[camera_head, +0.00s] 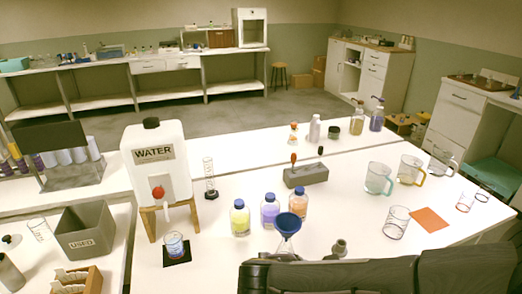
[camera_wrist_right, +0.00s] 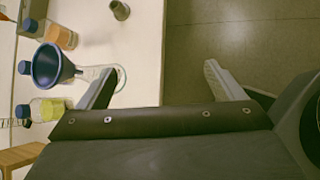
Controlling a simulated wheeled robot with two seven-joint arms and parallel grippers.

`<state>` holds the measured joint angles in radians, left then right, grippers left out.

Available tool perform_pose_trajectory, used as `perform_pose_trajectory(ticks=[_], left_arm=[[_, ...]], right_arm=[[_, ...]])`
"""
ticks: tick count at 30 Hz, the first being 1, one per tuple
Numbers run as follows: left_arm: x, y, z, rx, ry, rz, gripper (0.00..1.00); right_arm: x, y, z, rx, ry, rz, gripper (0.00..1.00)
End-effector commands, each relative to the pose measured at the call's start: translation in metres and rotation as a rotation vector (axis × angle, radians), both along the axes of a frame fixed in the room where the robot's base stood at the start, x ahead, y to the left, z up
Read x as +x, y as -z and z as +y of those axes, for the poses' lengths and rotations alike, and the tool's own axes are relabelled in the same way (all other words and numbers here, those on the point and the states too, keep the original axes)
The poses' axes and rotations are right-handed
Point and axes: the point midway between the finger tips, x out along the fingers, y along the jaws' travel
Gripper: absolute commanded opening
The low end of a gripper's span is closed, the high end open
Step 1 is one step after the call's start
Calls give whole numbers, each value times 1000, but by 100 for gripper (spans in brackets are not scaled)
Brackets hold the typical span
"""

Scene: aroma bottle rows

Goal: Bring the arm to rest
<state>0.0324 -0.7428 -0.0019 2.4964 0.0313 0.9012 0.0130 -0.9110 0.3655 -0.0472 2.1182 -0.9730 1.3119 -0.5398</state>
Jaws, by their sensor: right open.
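My right arm comes in from the lower right in the head view and lies across the table's front edge. Its gripper fingers cannot be made out there. In the right wrist view my right gripper (camera_wrist_right: 160,85) is open, with nothing between its fingers; the table edge and floor show behind them. Three blue-capped bottles stand in a row on the table: yellow (camera_head: 240,219), purple (camera_head: 270,212) and orange (camera_head: 299,208). A blue funnel (camera_head: 287,225) sits in a clear flask in front of them. My left gripper is not in view.
A small grey-green object (camera_head: 340,248) stands close to my right arm. A beaker (camera_head: 396,222), an orange square (camera_head: 431,220) and glass jugs (camera_head: 378,179) stand to the right. The water tank (camera_head: 157,155) and grey bin (camera_head: 85,234) are at left.

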Motion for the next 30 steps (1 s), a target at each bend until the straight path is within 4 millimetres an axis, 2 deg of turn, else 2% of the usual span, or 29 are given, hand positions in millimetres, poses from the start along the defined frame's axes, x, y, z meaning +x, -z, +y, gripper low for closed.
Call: perform_pose_trajectory(ticks=[1,6,9,13,18,24,30], left_arm=[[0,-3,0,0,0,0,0],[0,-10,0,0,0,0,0],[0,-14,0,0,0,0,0],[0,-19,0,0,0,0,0],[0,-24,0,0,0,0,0],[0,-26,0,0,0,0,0],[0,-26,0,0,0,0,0]], right_arm=[[-6,-2,-18,84,98,11,89],[-44,-1,-70,452,533,37,89],[-72,-4,-88,703,841,19,89],[-98,-14,-98,1019,1224,-49,89],[-113,-30,-100,1345,1595,-163,89],[-116,-41,-101,1524,1778,-238,89],[-116,-41,-101,1538,1792,-242,89]])
